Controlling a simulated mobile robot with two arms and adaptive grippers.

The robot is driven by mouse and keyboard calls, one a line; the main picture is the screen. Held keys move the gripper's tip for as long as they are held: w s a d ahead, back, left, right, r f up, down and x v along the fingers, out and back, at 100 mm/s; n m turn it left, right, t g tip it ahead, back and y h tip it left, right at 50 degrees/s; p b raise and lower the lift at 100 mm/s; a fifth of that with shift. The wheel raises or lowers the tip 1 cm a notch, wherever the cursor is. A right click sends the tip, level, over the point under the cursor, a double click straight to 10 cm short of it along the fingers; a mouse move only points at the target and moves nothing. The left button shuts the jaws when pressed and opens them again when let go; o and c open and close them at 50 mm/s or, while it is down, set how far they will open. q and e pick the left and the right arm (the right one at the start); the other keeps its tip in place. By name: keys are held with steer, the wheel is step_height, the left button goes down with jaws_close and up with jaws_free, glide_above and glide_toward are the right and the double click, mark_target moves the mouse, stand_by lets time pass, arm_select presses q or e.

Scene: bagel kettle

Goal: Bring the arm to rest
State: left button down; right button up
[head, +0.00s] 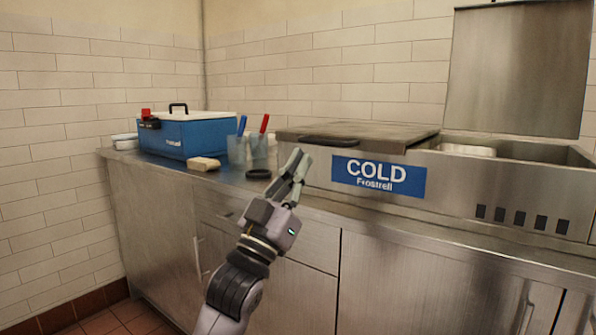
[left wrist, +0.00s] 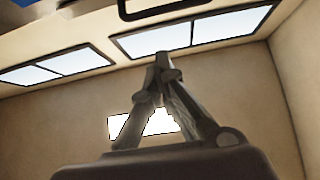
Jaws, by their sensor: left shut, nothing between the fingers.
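My left gripper (head: 297,163) is raised in the middle of the head view, in front of the steel counter. Its fingers point up and are shut with nothing between them. The fingertips also meet in the left wrist view (left wrist: 163,62), against ceiling light panels (left wrist: 190,35) and a bare wall. My left arm comes up from the bottom of the head view. My right gripper is in neither view.
The counter holds a blue cooler (head: 188,137), a tan block (head: 203,164), a dark ring (head: 259,174) and cups (head: 259,150) with a blue and a red item. A cold unit labelled COLD (head: 378,178) has a lid (head: 358,133) over its left part; its right part is open.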

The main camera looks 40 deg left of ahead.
arm_select(q)
steer(key=shift+s+f, duration=0.25)
steer(key=shift+f, duration=0.1)
